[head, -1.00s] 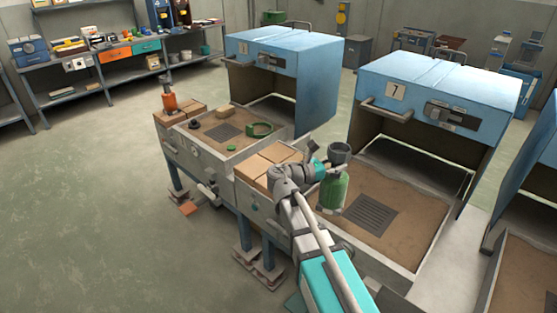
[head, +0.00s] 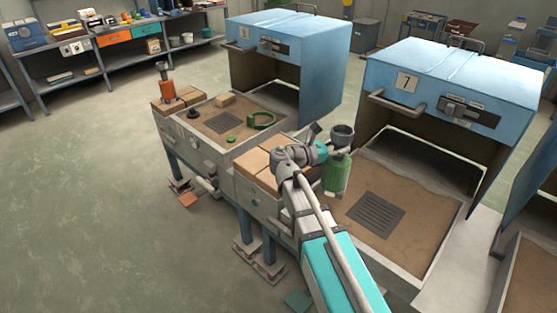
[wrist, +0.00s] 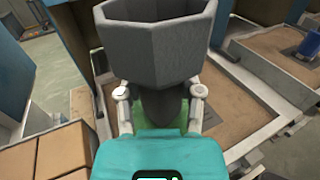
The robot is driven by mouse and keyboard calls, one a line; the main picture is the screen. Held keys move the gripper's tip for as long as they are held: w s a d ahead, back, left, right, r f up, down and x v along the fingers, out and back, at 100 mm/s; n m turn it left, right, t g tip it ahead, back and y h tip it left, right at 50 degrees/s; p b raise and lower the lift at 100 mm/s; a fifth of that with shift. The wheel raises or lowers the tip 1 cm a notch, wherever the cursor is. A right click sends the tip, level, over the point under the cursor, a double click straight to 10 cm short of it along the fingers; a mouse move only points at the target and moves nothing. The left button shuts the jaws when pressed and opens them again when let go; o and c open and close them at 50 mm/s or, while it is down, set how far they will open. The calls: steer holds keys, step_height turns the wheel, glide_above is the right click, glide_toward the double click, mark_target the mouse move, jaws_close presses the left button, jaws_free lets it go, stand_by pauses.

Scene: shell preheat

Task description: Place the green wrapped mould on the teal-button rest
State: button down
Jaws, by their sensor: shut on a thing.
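The green wrapped mould (head: 337,176) is upright, with a grey cup-shaped top (head: 342,135). My gripper (head: 328,154) is shut on it near its upper part and holds it over the left side of the sand bed below oven 7. In the wrist view, the grey cup (wrist: 158,45) fills the upper middle, with some green mould (wrist: 207,115) below and behind my gripper (wrist: 160,105). A small teal spot (head: 251,197) shows on the front panel left of my arm. I cannot tell for sure which surface is the teal-button rest.
Oven hood 7 (head: 450,85) stands open behind the sand bed (head: 425,215), which has a dark grate (head: 376,214). Tan bricks (head: 250,162) lie left of my gripper. Open floor lies left.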

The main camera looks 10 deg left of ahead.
steer(key=shift+w+a+r+n+t+y, duration=0.2)
steer(key=shift+w+a+n+t+y, duration=0.3)
steer(key=shift+t, duration=0.3)
steer(key=w+a+r+n+t+y+p, duration=0.1)
steer(key=w+a+n+t+y, duration=0.2)
steer(key=a+n+y, duration=0.3)
steer(key=w+a+r+n+t+y+p, duration=0.1)
steer(key=w+a+n+t+y, duration=0.2)
steer(key=a+y, duration=0.8)
steer(key=shift+a+r+n+t+y+p, duration=0.3)
steer(key=shift+a+n+t, duration=0.6)
steer(key=shift+n, duration=1.2)
steer(key=shift+w+d+f, duration=0.1)
steer(key=shift+d, duration=0.05)
